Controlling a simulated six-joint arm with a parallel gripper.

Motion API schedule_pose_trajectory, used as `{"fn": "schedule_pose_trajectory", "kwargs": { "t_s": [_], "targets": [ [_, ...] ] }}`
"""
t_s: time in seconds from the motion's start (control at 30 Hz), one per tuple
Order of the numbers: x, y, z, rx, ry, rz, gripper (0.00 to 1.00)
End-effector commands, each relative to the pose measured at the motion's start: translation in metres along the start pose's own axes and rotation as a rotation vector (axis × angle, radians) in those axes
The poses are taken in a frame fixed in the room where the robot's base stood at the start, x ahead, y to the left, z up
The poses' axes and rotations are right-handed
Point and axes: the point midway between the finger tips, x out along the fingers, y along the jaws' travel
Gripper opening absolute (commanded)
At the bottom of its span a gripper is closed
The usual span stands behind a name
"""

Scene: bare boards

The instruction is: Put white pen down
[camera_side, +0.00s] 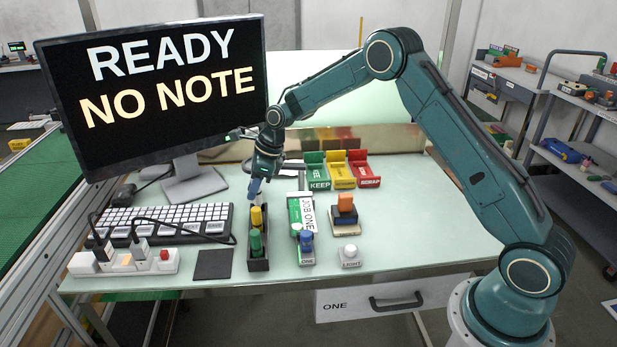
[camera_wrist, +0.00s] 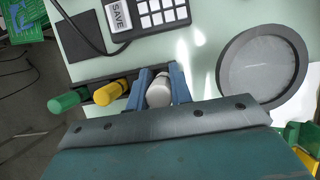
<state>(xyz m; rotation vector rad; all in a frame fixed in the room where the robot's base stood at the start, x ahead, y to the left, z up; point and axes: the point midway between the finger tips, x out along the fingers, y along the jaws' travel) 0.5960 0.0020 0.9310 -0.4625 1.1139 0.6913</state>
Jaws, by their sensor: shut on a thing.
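My gripper (camera_side: 255,188) is above the rear end of the narrow black pen holder (camera_side: 259,265). In the wrist view its two blue fingers (camera_wrist: 160,84) are closed on the sides of the white pen (camera_wrist: 159,95). The white pen is seen nearly end-on, in line with the holder's row. Its lower end is hidden, so I cannot tell whether it touches the holder's floor. The yellow pen (camera_side: 257,217) and the green pen (camera_side: 256,241) stand in the holder in front of it; they also show left of the fingers in the wrist view.
A keyboard (camera_side: 165,222) and a power strip (camera_side: 125,262) lie to the left. A JOB ONE card (camera_side: 307,212) and stamps (camera_side: 306,240) stand close on the right. Green, yellow and red bins (camera_side: 343,182) are behind. A monitor (camera_side: 160,90) reads READY NO NOTE. The table's right side is clear.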

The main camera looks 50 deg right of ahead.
Motion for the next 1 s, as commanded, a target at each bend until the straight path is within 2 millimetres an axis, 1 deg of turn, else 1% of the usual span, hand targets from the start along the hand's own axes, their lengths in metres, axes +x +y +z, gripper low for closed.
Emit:
{"fn": "schedule_pose_trajectory", "kwargs": {
  "t_s": [0.2,0.3,0.77,0.8,0.87,0.9,1.0],
  "targets": [
    [0.024,0.0,-0.01,0.002,0.001,0.001,0.0],
    [0.031,0.0,-0.013,0.001,0.001,0.0,0.0],
    [0.035,0.0,-0.015,0.0,0.0,0.0,0.0],
    [0.035,0.0,-0.015,0.0,0.0,0.0,0.23],
    [0.035,0.0,-0.015,0.0,0.0,0.0,0.35],
    [0.035,0.0,-0.015,0.0,0.0,0.0,0.43],
    [0.035,0.0,-0.015,0.0,0.0,0.0,0.43]
  ]
}}
